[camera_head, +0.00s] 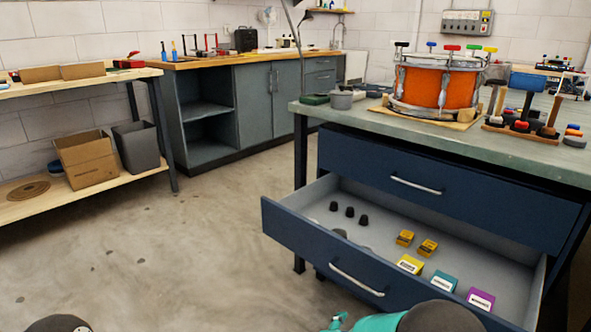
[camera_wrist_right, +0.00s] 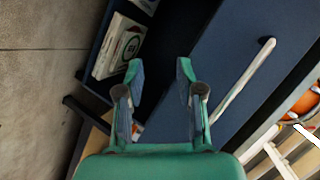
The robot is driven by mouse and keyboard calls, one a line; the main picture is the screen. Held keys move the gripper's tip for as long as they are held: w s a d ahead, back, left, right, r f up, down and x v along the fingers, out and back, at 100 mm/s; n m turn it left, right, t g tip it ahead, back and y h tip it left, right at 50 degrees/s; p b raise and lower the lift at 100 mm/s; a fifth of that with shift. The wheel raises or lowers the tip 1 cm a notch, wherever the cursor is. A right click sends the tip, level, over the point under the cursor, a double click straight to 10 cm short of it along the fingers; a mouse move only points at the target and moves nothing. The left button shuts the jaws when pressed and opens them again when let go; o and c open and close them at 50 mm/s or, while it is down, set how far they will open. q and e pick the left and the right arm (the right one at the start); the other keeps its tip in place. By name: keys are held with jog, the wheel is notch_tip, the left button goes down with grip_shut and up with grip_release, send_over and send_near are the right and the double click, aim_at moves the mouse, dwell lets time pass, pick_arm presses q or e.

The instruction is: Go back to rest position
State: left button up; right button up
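My right gripper (camera_wrist_right: 159,72) shows in the right wrist view with its two teal fingers apart and nothing between them. A dark blue drawer front with a silver handle (camera_wrist_right: 245,83) lies beyond the fingers. In the head view, teal and dark parts of my right arm show at the bottom edge, in front of the open drawer (camera_head: 300,232). Only a dark rounded part of my left arm shows at the bottom left corner. My left gripper is out of view.
The blue bench (camera_head: 480,155) carries an orange drum (camera_head: 436,87) and tools. Its open drawer juts out, holding dark knobs (camera_head: 350,211) and yellow, teal and purple boxes (camera_head: 480,299). A wooden shelf bench (camera_head: 95,195) stands left. The concrete floor (camera_head: 190,260) between is clear.

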jog(key=s+d+f+n+g+y, duration=0.2)
jog(key=s+f+n+g+y, duration=0.35)
jog(key=s+f+n, duration=0.75)
jog(key=s+a+f+n+g+y, duration=0.1)
jog(key=s+f+n+g+y, duration=0.35)
jog(key=s, duration=0.95)
notch_tip(320, 180, up, 37)
jog(key=m+g+p, duration=0.1)
jog(key=p, duration=3.7)
jog(key=shift+s+f+h+p, duration=0.2)
jog(key=shift+s+h+p, duration=0.1)
jog(key=shift+p, duration=0.05)
